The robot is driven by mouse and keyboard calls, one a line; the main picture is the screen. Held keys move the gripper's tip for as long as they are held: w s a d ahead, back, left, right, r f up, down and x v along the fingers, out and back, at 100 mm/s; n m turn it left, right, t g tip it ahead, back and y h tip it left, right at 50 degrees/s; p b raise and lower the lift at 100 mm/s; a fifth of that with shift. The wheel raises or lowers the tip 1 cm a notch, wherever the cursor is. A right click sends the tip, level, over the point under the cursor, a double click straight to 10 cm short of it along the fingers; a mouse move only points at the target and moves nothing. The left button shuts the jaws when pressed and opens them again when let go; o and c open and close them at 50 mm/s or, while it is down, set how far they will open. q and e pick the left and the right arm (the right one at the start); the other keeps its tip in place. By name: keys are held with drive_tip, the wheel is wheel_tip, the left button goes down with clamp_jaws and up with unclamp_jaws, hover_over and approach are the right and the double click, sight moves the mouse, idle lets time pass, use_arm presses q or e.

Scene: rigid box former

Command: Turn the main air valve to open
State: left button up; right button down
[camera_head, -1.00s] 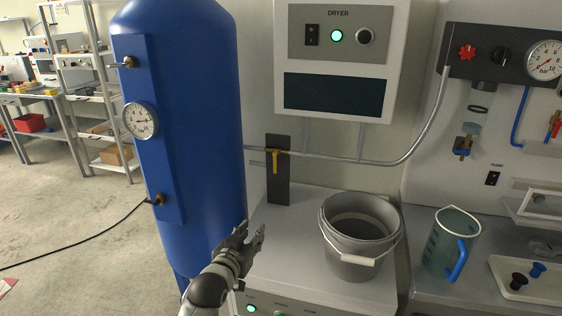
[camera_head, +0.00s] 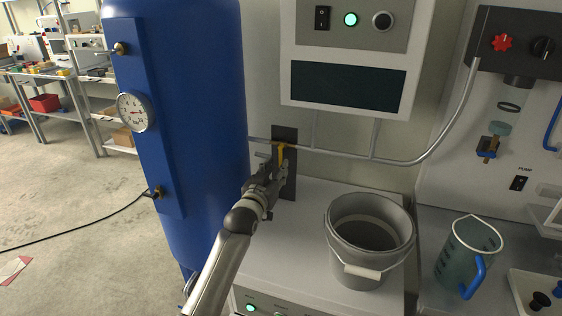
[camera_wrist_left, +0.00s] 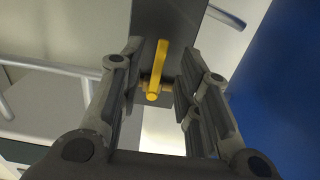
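The main air valve has a yellow lever handle (camera_head: 282,154) on a dark plate (camera_head: 285,185) fixed to the wall, where a thin pipe runs across. In the left wrist view the lever (camera_wrist_left: 156,72) sits between my open left gripper's fingers (camera_wrist_left: 155,90), with clear gaps on both sides. The brass valve body shows behind the lever. In the head view my left gripper (camera_head: 271,172) is at the plate and hides the lower part of the lever. My right gripper is not in view.
A blue tank (camera_head: 200,130) with a gauge stands close on the left. A grey bucket (camera_head: 368,240) stands on the counter to the right, beside a measuring jug (camera_head: 466,257). The dryer box (camera_head: 350,85) hangs above.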

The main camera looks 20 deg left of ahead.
sight(280, 162)
use_arm(q)
drive_tip(key=shift+w+d+r, duration=0.1)
drive_tip(key=shift+w, duration=2.15)
clamp_jaws()
